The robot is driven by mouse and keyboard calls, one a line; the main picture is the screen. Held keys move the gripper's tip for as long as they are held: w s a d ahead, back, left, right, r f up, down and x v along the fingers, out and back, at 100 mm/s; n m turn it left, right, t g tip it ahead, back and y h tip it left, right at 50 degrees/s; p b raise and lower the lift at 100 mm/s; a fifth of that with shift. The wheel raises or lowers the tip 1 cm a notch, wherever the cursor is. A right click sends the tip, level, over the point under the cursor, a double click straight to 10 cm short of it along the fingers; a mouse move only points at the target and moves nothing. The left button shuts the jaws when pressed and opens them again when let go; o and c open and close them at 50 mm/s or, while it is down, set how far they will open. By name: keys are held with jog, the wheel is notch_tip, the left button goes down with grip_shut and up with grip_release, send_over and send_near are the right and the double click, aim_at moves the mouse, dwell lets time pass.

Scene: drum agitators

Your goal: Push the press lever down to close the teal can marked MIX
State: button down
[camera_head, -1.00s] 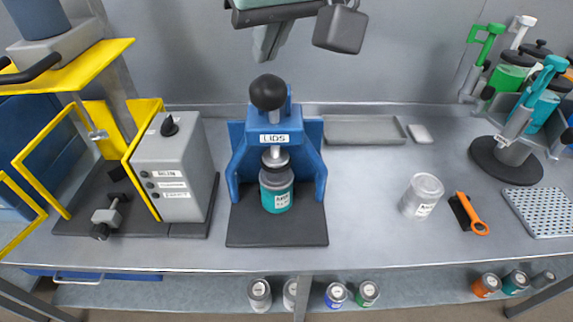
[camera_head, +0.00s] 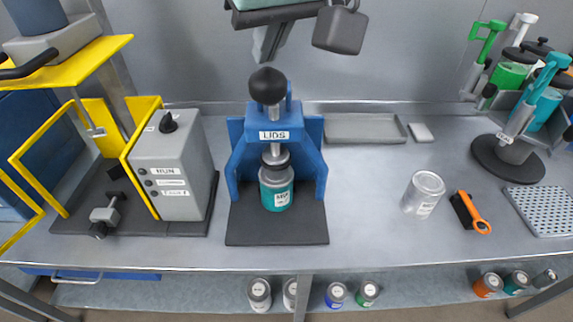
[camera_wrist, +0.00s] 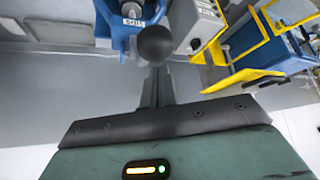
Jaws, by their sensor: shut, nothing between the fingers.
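The blue press (camera_head: 236,160), labelled LIDS, stands on a dark base plate. Its lever ends in a black ball knob (camera_head: 268,86), which is up above the press; the knob also shows in the wrist view (camera_wrist: 156,45). The teal can (camera_head: 276,198) stands upright under the dark press head, with a white label too small to read surely. I cannot tell how its lid sits. My gripper (camera_head: 264,56) is shut and empty, above and just behind the knob in the head view. Its fingers also show in the wrist view (camera_wrist: 157,88), pointing toward the knob and appearing apart from it.
A grey control box (camera_head: 172,165) and a yellow frame (camera_head: 143,110) stand left of the press. A shallow tray (camera_head: 362,129) lies behind right. Bench space around the press's right side is clear.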

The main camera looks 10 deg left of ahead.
aim_at(270, 92)
jog(key=shift+f+b, duration=0.45)
jog(key=shift+f, duration=0.25)
jog(key=shift+s+d+f+b, duration=0.15)
jog(key=shift+s+f+b, duration=0.3)
jog(key=shift+f+b, duration=0.55)
jog(key=shift+r, duration=0.1)
jog(key=shift+s+d+f+b, duration=0.1)
jog(key=shift+s+f+b, duration=0.1)
jog(key=shift+f+b, duration=0.35)
jog(key=shift+s+f+b, duration=0.15)
jog(key=shift+f+b, duration=0.2)
jog(key=shift+b, duration=0.25)
jog(key=shift+s+f+b, duration=0.2)
jog(key=shift+f+b, duration=0.3)
jog(key=shift+b, duration=0.05)
jog(key=shift+s+f+b, duration=0.15)
jog(key=shift+f+b, duration=0.35)
jog(key=shift+b, duration=0.05)
